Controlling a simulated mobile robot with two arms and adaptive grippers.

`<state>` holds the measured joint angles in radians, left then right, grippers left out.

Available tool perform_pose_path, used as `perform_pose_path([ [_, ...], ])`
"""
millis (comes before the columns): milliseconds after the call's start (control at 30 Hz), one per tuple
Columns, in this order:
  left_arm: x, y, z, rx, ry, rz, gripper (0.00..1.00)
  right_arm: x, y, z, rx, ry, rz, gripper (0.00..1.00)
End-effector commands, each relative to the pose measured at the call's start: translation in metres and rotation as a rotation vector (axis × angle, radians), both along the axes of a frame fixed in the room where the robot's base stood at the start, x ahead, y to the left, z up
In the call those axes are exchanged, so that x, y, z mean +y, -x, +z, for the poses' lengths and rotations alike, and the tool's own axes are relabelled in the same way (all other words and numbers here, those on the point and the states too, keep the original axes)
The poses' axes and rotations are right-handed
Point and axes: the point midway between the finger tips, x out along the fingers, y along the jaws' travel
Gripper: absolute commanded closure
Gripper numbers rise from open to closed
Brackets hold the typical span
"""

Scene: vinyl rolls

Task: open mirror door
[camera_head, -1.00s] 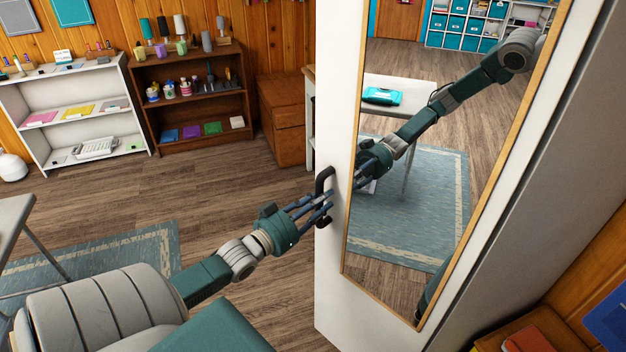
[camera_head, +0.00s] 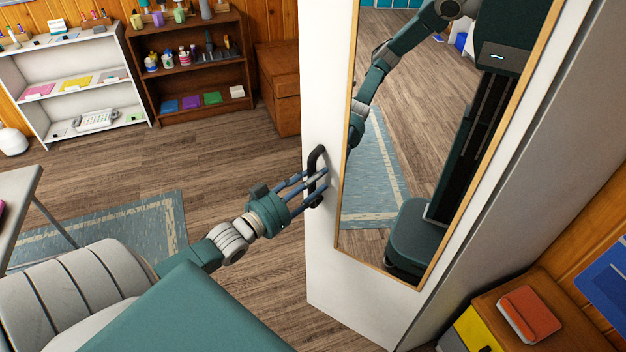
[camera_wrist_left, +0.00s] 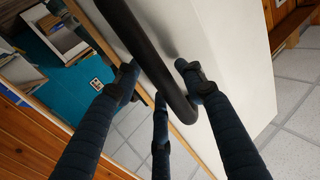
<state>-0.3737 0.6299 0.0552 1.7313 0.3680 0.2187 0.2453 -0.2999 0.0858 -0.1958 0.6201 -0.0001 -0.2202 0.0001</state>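The mirror door is a tall white panel (camera_head: 325,260) with a wood-framed mirror (camera_head: 385,190) on its face. A black bar handle (camera_head: 317,165) is fixed near its left edge. My left gripper (camera_head: 314,186) reaches in from the left with its fingers around the handle. In the left wrist view the handle bar (camera_wrist_left: 150,55) runs between the fingers of my left gripper (camera_wrist_left: 157,72), with fingertips on both sides close to it. The exact finger contact is hard to see. My right gripper is not in view.
A white shelf (camera_head: 67,85) and a brown shelf unit (camera_head: 190,75) stand along the back wall. A low wooden cabinet (camera_head: 508,310) with a red book (camera_head: 528,314) is right of the door. Wood floor left of the door is open. A table edge (camera_head: 18,195) is at far left.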

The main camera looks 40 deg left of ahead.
Motion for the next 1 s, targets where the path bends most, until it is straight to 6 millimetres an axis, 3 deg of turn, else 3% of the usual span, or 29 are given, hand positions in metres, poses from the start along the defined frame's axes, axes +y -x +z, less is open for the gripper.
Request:
perform_pose_path([
  [200,0.0,0.0,0.0,0.0,0.0,0.0,0.56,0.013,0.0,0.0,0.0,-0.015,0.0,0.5],
  [433,0.001,0.012,-0.001,0.002,0.001,0.0,0.56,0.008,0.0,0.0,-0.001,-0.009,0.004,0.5],
  [800,0.009,0.082,-0.002,0.005,0.001,0.001,0.56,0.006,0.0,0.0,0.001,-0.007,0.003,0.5],
  [1000,0.012,0.11,-0.001,0.003,0.0,0.001,0.56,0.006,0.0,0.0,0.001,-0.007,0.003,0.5],
])
